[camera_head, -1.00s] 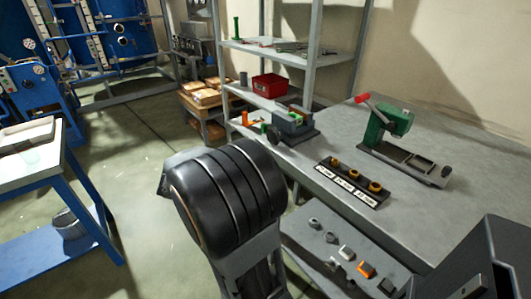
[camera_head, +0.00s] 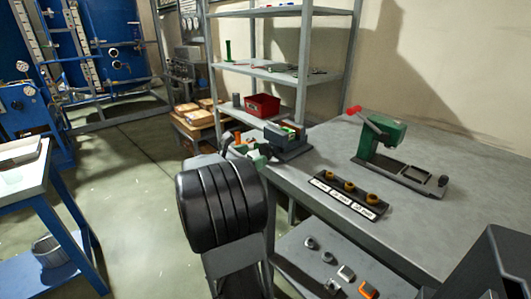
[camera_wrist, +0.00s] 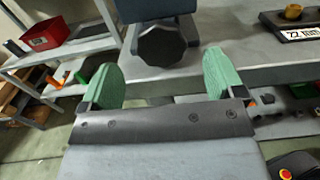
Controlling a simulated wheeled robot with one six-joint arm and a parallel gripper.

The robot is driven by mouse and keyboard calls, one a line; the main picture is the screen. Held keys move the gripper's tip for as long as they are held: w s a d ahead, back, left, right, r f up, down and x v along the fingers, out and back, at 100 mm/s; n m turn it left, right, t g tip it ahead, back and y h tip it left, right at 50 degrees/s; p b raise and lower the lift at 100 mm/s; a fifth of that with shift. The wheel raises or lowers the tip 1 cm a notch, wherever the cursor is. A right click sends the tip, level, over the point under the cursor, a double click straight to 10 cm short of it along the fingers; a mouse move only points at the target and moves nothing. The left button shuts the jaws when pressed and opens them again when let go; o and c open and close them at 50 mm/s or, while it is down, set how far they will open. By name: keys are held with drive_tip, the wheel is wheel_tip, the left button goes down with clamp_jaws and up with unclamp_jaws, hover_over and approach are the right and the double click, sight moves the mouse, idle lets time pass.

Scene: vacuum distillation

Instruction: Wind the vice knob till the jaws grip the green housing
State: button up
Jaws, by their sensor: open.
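The grey vice (camera_head: 290,146) stands at the left end of the workbench, and a small green piece, probably the housing (camera_head: 291,129), shows at its top. In the wrist view the vice's black lobed knob (camera_wrist: 162,45) faces me below the vice body (camera_wrist: 152,8). My gripper (camera_wrist: 160,78) is open, its two green-padded fingers spread to either side of the knob in the picture. The knob appears just beyond the fingertips, and no contact shows. The jaws' gap cannot be made out.
A green press with a red handle (camera_head: 382,140) and a labelled strip with brass-coloured pieces (camera_head: 345,196) stand on the workbench (camera_head: 460,215). A shelf rack behind holds a red bin (camera_head: 262,105). Small parts lie on a lower shelf in front. Open floor is left.

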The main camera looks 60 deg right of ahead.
sight(264, 151)
drive_tip(key=shift+b+x, duration=0.3)
drive_tip(key=shift+x, duration=2.7)
drive_tip(key=c, duration=0.9)
drive_tip(key=m+b, duration=0.2)
drive_tip(key=shift+f+b, duration=0.35)
drive_tip(key=shift+b, duration=0.05)
drive_tip(key=shift+s+a+r+m+b, duration=0.1)
drive_tip(key=shift+r+m+b, duration=0.05)
drive_tip(key=shift+m+b, duration=0.8)
drive_tip(key=shift+r+m+p, duration=0.2)
drive_tip(key=shift+m+p, duration=0.05)
drive_tip(key=shift+p, duration=0.15)
